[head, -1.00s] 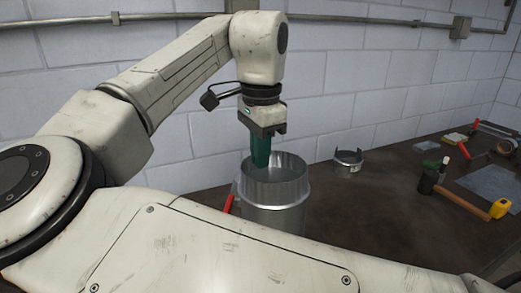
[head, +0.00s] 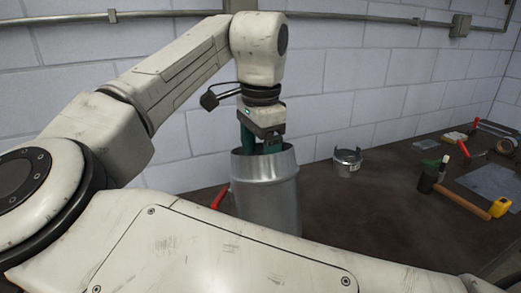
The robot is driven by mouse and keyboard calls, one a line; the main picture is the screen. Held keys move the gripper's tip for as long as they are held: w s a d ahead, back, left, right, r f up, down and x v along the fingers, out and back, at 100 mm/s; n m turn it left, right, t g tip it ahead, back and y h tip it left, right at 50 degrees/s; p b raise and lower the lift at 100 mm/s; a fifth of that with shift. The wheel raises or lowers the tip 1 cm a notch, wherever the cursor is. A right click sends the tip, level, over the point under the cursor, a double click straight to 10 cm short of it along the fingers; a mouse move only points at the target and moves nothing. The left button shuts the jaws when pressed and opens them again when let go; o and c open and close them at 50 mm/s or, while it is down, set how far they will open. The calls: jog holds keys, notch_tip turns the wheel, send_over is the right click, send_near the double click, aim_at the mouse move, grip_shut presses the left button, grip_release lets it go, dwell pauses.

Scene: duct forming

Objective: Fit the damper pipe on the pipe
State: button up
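A silver sheet-metal pipe (head: 270,205) with a ridged, narrowing collar stands in the middle of the head view. My body hides its lower end. I cannot tell whether it is one piece or the damper pipe over another pipe. My gripper (head: 261,147) points down at its top rim. Its green fingers reach down at the opening, and their tips are hidden behind the near rim. I cannot tell whether they close on the wall. A red handle (head: 220,197) shows at the pipe's left side.
A short silver ring (head: 347,162) sits on the dark table (head: 360,205) to the right. Further right are a hammer (head: 462,200), a yellow tape measure (head: 500,207), a dark bottle (head: 427,181), sheet metal (head: 490,181) and red-handled tools (head: 466,152). The table between is clear.

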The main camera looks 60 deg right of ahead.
jog(key=shift+s+a+f+g, duration=0.15)
jog(key=shift+s+f, duration=0.1)
jog(key=shift+f, duration=0.15)
jog(key=shift+s+a+f+g, duration=0.1)
jog(key=shift+s+f+g, duration=0.1)
jog(key=shift+f, duration=0.2)
jog(key=shift+c, duration=0.4)
jog(key=r, duration=1.2)
jog(key=shift+w+r, duration=0.2)
jog(key=c, duration=0.4)
jog(key=shift+o, duration=0.2)
